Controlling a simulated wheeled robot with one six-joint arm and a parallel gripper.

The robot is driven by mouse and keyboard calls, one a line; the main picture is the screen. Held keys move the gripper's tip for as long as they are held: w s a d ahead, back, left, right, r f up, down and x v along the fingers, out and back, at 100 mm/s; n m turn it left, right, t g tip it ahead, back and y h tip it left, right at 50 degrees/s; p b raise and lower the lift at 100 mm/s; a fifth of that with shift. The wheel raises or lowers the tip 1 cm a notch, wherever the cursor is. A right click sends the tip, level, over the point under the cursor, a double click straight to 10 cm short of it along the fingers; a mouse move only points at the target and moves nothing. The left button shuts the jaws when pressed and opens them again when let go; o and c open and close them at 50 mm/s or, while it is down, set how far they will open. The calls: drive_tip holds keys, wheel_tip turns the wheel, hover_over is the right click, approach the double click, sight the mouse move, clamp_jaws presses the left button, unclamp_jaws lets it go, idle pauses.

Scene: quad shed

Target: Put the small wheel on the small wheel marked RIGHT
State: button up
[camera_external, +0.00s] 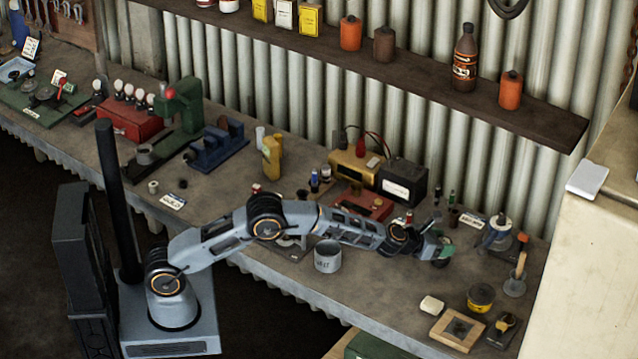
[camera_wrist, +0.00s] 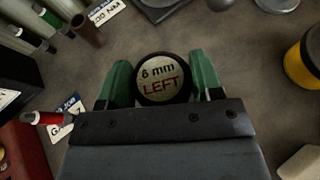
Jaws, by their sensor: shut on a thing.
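My gripper (camera_external: 438,256) is over the right part of the bench in the external view. In the wrist view its two green fingers (camera_wrist: 157,92) are shut on a small round wheel (camera_wrist: 160,70) with a dark rim. Its pale face reads "6 mm LEFT" and points to the wrist camera. The fingers press on its left and right sides. I cannot read a wheel marked RIGHT in either view. A green board (camera_external: 22,106) with dark round parts and small tags lies at the far left of the bench; its markings are too small to read.
A grey can (camera_external: 327,258) stands near the front edge below my arm. A black battery (camera_external: 403,188) and a red box (camera_external: 362,207) stand behind it. A yellow tin (camera_external: 481,299), white block (camera_external: 432,305) and wooden frame (camera_external: 441,332) lie front right.

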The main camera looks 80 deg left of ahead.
drive_tip(key=shift+f, duration=0.65)
drive_tip(key=shift+f, duration=0.1)
drive_tip(key=shift+f+b, duration=0.15)
drive_tip(key=shift+b, duration=0.15)
drive_tip(key=o, duration=0.9)
drive_tip(key=shift+o, duration=0.2)
